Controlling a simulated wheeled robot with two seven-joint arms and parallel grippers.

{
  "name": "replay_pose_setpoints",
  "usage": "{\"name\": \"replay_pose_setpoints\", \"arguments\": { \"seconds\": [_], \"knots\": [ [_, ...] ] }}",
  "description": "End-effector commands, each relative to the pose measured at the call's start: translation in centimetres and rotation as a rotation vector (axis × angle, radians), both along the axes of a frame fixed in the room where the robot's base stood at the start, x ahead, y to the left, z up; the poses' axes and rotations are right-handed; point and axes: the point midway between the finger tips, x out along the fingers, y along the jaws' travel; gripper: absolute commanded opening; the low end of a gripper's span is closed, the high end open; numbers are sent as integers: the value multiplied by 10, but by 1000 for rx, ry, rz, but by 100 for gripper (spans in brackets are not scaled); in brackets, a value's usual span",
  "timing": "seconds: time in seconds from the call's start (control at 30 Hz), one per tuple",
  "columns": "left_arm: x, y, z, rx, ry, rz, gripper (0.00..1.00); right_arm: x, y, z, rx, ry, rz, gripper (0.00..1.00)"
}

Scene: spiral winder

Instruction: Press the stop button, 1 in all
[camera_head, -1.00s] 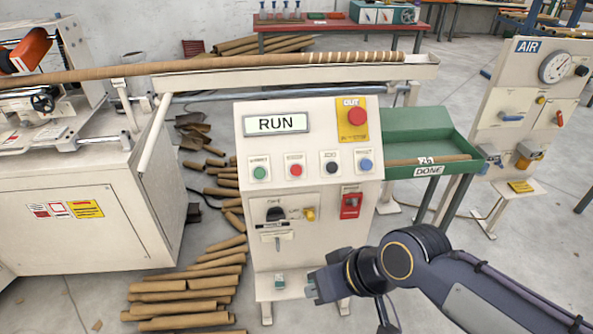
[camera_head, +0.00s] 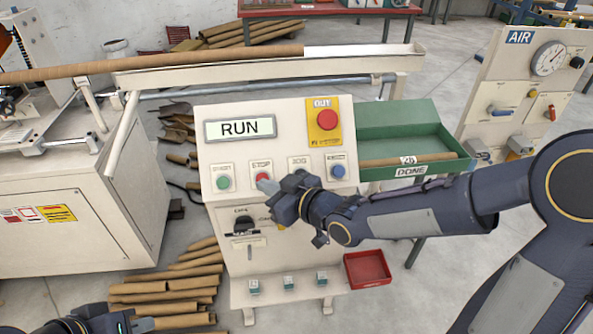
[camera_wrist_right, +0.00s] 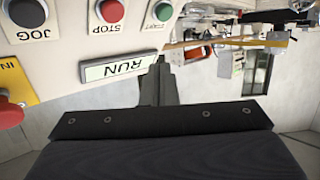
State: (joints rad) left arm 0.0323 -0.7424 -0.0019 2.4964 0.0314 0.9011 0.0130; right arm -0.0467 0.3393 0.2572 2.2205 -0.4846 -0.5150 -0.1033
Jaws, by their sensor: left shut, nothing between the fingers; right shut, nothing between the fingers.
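The control panel (camera_head: 218,155) has a red stop button (camera_head: 262,177) under the label STOP, between a green start button (camera_head: 223,183) and the JOG button. The stop button also shows in the right wrist view (camera_wrist_right: 110,11), upside down. My right gripper (camera_head: 266,187) is shut and empty, its tip just in front of the stop button's lower right. I cannot tell whether it touches. It also shows in the right wrist view (camera_wrist_right: 158,72). The display (camera_head: 240,128) reads RUN. My left gripper (camera_head: 142,325) is shut and empty, low at the left, far from the panel.
A green DONE bin (camera_head: 405,125) stands to the right. A long brown tube (camera_head: 150,66) lies above the panel.

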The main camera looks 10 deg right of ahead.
Motion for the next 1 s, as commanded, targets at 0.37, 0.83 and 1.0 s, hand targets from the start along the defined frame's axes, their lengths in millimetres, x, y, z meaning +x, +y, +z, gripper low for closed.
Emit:
{"name": "replay_pose_setpoints", "arguments": {
  "seconds": [0.37,0.83,1.0],
  "knots": [
    [0,0,1,0,0,0,0,2,13,1,27,-30,30,0],
    [0,0,-7,0,0,0,0,29,12,-24,27,-25,26,0],
    [0,0,-11,0,0,0,0,47,12,-39,27,-25,27,0]
  ]
}}
